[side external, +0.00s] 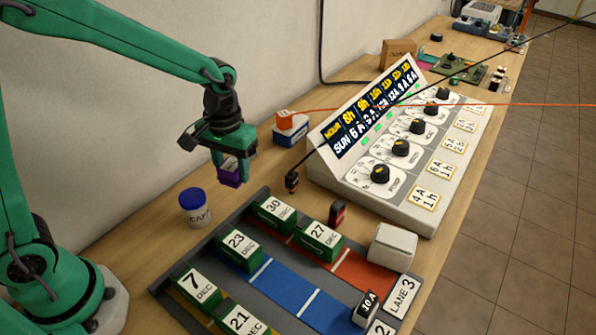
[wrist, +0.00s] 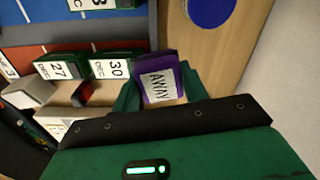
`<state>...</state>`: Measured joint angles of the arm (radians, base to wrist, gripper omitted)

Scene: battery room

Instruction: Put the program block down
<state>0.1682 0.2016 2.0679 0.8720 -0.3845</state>
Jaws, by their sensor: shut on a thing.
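The program block (side external: 229,178) is purple, and its white label reads AWAY in the wrist view (wrist: 162,84). My gripper (side external: 234,165) is shut on it and holds it in the air, left of the sloped control panel (side external: 330,183) and beyond the lane board (side external: 166,282). In the wrist view my gripper's green fingers (wrist: 160,92) stand on either side of the block. The block's underside is hidden in the wrist view.
A blue-lidded jar (side external: 195,208) stands below and left of the block. A small orange, white and blue box stack (side external: 290,127) is behind it. Green date blocks (side external: 271,214), a white block (side external: 392,247) and a red piece (side external: 337,214) are nearby. Bare wood surrounds the jar.

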